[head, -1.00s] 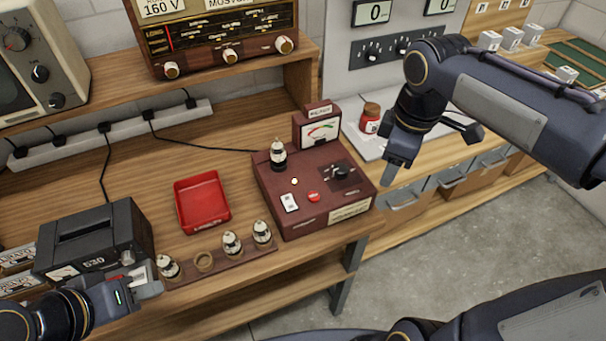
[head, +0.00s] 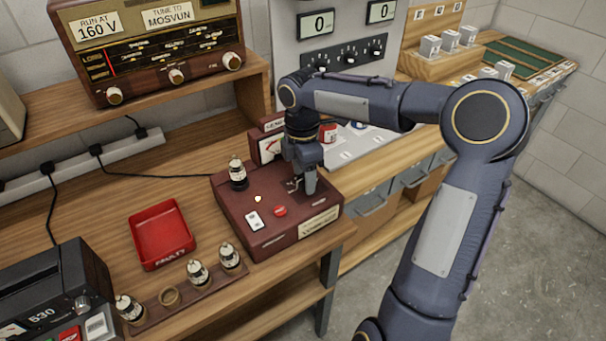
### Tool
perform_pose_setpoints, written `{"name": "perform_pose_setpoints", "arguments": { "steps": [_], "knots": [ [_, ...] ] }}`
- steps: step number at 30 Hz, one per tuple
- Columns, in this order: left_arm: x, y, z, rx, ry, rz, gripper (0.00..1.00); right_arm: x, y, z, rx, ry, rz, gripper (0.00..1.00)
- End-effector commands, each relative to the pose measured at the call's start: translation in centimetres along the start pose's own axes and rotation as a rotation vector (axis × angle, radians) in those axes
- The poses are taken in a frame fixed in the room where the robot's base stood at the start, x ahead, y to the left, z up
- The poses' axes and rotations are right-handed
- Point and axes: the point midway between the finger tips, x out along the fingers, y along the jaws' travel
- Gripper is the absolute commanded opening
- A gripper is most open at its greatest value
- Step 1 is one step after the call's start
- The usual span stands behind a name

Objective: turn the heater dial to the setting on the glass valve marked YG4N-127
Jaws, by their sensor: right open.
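The dark red tester box (head: 237,217) stands on the bench with a glass valve (head: 238,175) upright in its top socket. Three more valves, left (head: 131,309), middle (head: 198,273) and right (head: 229,256), stand in a wooden rack with one empty hole. Valve markings are too small to read. My left gripper is not in view.
A red tray (head: 161,234) lies empty left of the tester. A black device marked 530 (head: 50,290) is at front left. A radio (head: 150,50) stands on the shelf above. My right arm covers the bench's right part.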

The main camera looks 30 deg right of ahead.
Motion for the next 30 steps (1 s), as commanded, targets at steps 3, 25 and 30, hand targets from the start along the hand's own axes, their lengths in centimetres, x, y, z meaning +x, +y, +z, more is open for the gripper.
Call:
{"name": "perform_pose_setpoints", "arguments": {
  "steps": [3,25,30],
  "knots": [
    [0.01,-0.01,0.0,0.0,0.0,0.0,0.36,0.37,0.0,-0.03,0.0,0.001,0.001,0.55],
    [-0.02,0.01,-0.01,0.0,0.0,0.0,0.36,0.34,-0.01,-0.01,0.011,0.001,0.001,0.11],
    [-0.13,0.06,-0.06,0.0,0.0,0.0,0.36,0.28,-0.01,-0.02,0.059,0.002,0.001,0.11]
  ]
}}
